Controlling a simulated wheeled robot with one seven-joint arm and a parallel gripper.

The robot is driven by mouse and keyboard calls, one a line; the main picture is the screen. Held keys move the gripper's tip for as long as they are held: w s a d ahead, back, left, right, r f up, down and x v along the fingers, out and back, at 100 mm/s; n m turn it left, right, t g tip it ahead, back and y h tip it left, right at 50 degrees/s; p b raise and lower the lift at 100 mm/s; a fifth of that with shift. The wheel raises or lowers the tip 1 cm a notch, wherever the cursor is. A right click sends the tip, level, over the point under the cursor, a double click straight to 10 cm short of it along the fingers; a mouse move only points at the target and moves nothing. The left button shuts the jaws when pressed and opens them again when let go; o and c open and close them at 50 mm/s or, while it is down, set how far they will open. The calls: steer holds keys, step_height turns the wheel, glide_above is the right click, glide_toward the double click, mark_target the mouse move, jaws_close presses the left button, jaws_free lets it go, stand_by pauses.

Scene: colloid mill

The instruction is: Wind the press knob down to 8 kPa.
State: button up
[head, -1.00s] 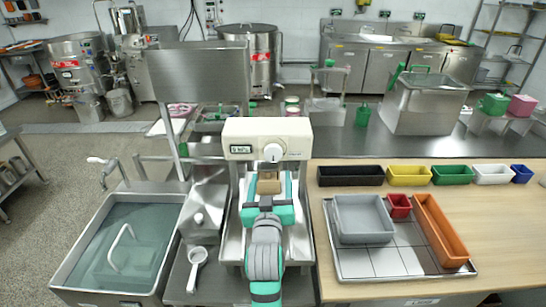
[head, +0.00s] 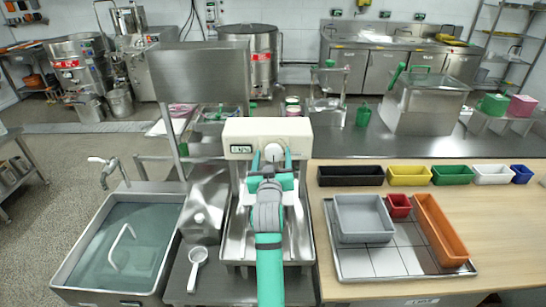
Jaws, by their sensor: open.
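The press is a cream box (head: 238,136) above a steel tray. Its round white knob (head: 273,152) sits on the front face, right of the middle. A small display (head: 241,149) left of the knob shows dark characters that are too small to read surely. My gripper (head: 272,161) is at the knob with its teal fingers open, one on the left and one on the right of it. I cannot tell whether the fingers touch the knob. The arm hides the middle of the tray below.
A water-filled sink (head: 75,284) stands left, with a white ladle (head: 197,263) beside the press. On the right are a wooden counter (head: 500,230), a tray (head: 350,268) with grey, red and orange bins, and a row of coloured bins behind.

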steer(key=shift+w, duration=0.1)
steer(key=shift+c, duration=0.6)
steer(key=c, duration=0.9)
steer(key=shift+d, duration=0.1)
